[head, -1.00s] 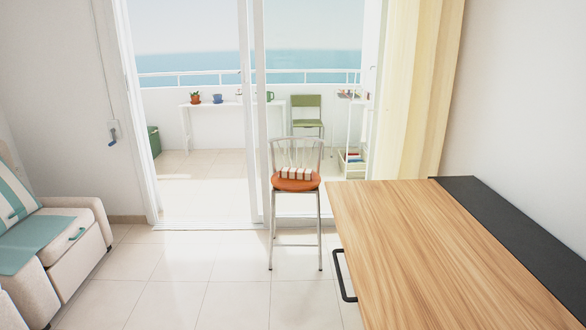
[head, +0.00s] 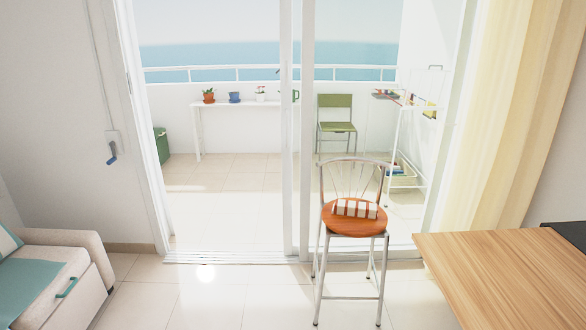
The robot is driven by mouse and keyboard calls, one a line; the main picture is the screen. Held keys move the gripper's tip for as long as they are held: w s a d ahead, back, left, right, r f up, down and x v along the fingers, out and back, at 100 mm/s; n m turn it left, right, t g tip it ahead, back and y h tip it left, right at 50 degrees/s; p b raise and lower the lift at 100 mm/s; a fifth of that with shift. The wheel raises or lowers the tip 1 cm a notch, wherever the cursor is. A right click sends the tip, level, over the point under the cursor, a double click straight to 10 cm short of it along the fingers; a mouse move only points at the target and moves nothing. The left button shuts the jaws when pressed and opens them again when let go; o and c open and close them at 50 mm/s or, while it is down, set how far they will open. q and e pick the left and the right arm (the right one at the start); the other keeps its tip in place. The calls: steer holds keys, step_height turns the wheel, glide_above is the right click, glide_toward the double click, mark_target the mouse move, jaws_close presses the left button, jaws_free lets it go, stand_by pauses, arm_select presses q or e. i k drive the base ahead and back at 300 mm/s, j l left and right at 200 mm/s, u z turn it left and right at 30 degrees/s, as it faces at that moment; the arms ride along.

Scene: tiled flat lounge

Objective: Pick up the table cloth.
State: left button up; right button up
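A striped brown-and-white folded cloth (head: 355,208) lies on the round orange seat of a tall metal chair (head: 352,228), in front of the glass door. It looks like the table cloth. A flat teal cloth (head: 30,284) also lies over the sofa at the lower left. Neither of my grippers shows in the head view.
A wooden table (head: 510,268) stands at the lower right, close to the chair. A beige sofa (head: 85,242) is at the left. The tiled floor (head: 225,300) between them is clear. The sliding door frame (head: 293,130) stands behind the chair, with a balcony beyond.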

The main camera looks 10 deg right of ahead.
mark_target(356, 209)
steer(key=i+j, duration=0.1)
steer(key=i, duration=0.7)
steer(key=i+j+z, duration=0.1)
steer(key=i, duration=0.7)
steer(key=i+j+z, duration=0.15)
steer(key=i+z, duration=0.3)
steer(key=i+j+z, duration=0.2)
steer(key=z, duration=0.3)
steer(key=i+j+z, duration=0.25)
steer(key=z, duration=0.2)
steer(key=i+j+z, duration=0.15)
steer(key=j+z, duration=0.35)
